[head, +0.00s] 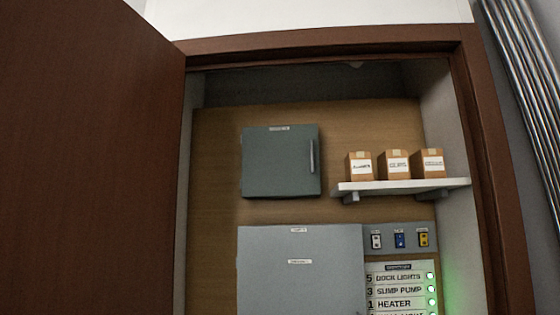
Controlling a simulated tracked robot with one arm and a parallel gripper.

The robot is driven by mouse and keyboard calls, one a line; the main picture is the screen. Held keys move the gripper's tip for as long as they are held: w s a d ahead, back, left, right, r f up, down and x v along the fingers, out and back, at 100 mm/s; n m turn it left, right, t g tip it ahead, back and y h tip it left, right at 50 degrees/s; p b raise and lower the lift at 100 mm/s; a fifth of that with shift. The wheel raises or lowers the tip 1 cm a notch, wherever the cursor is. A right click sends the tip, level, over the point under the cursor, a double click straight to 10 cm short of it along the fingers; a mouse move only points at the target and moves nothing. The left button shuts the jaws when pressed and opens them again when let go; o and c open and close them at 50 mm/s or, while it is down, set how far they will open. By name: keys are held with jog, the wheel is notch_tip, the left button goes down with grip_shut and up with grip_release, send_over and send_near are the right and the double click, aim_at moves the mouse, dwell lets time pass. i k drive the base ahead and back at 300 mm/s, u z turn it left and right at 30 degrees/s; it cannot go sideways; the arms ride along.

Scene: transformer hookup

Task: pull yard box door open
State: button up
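A dark grey-green box (279,165) is fixed on the wooden back panel inside an open cabinet. Its door looks shut, and a slim upright handle (312,156) sits near its right edge. The small label on its top edge is too small to read. A larger light grey box or door (298,275) is below it, with two small labels that I cannot read; its lower part is cut off. I cannot tell by label which one is the yard box. My gripper is not in view.
A brown cabinet door (85,160) stands open at left. A white shelf (405,187) carries three small cartons (396,165) right of the green box. Below are three small coloured switches (399,240) and a panel (400,288) listing dock lights, sump pump and heater, with green lights. Pipes (525,80) run outside, right.

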aim_at(279, 160)
jog(key=z, duration=0.05)
jog(key=i, duration=2.05)
jog(key=z, duration=0.5)
